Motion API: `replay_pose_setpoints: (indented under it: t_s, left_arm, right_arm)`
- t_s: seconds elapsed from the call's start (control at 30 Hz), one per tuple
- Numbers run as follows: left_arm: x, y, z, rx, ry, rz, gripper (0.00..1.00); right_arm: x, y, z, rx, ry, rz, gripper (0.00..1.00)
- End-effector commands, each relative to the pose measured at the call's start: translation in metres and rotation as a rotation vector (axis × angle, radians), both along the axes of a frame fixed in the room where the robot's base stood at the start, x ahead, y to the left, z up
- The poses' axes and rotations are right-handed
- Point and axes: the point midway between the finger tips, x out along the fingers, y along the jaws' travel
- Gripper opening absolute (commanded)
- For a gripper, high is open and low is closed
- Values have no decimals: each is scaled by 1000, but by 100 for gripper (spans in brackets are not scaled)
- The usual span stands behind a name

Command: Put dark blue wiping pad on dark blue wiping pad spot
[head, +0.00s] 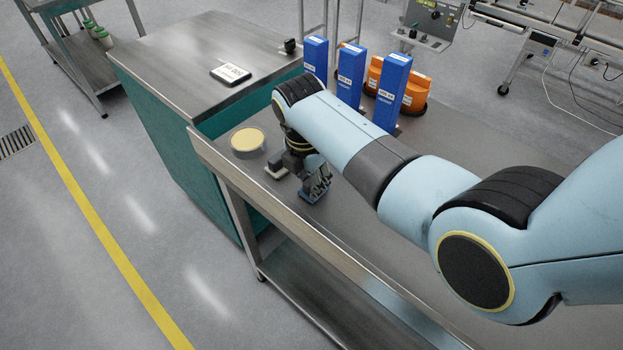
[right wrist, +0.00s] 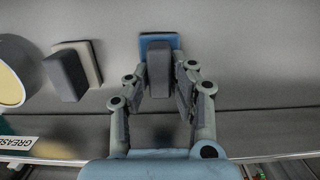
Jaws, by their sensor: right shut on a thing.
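The dark blue wiping pad (right wrist: 147,41) has a blue base and a grey block-shaped handle (right wrist: 159,66). My right gripper (right wrist: 162,84) is shut on this handle, with one finger on each side. In the head view the right gripper (head: 317,180) is low over the grey bench top, and the pad (head: 312,197) shows at its fingertips. I cannot tell whether the pad touches the bench. I cannot make out a marked dark blue pad spot in either view. My left gripper is not in view.
A pale-based pad with a grey handle (head: 276,172) lies left of the gripper, beside a yellow-topped tin (head: 248,139). Blue boxes (head: 349,80) and orange containers (head: 413,92) stand behind my arm. The bench edge rail (head: 300,232) runs close in front.

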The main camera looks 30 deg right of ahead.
Motion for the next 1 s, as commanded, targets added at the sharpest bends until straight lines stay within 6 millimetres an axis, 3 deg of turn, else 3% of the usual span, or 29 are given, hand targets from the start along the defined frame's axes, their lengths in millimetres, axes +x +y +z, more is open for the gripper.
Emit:
replay_pose_setpoints:
  t_s: [0.27, 0.3, 0.47, 0.77, 0.87, 1.0]
  left_arm:
    - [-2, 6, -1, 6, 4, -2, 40]
    - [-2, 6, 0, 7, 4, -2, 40]
    - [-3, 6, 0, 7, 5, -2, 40]
    - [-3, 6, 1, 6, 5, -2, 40]
    - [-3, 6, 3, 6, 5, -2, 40]
    - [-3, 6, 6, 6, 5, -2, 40]
  right_arm:
    - [0, 0, -2, 0, 0, 0, 0]
    - [0, 0, -2, 0, 0, 0, 25]
    - [0, 0, -2, 0, 0, 0, 44]
    - [0, 0, 1, 0, -1, 0, 44]
    - [1, 1, 12, 1, -3, 0, 44]
    - [0, 5, 41, 1, -4, 0, 44]
